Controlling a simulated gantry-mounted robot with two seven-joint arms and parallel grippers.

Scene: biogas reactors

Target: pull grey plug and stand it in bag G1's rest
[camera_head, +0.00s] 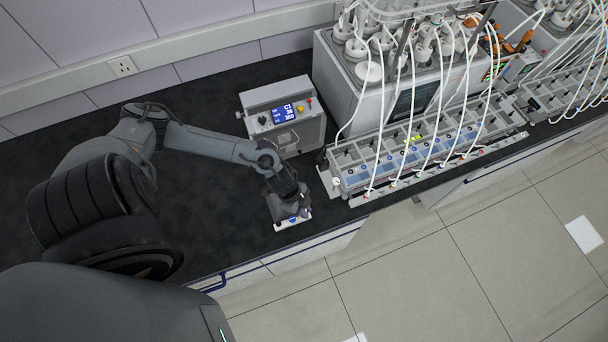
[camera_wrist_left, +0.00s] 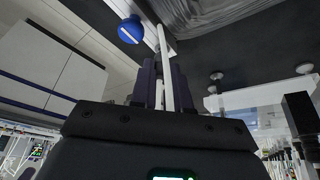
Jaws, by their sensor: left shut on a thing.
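My left gripper (camera_head: 291,212) points down near the front edge of the black bench, left of the reactor rack. In the left wrist view its fingers (camera_wrist_left: 162,85) are shut on a thin white tube (camera_wrist_left: 163,50). A blue round piece with a white stripe (camera_wrist_left: 131,29) shows beyond the fingertips. In the head view a small white plate (camera_head: 294,221) with blue on it shows at the gripper's tip; the gripper hides part of it. I cannot make out the grey plug or the label G1. My right gripper is not in view.
A control box with a blue screen (camera_head: 284,113) stands behind the gripper. To the right, a long rack (camera_head: 348,188) holds several white tubes with coloured ends, before a grey reactor unit (camera_head: 345,84). The black bench (camera_head: 215,240) is clear left of the gripper; its edge lies close in front.

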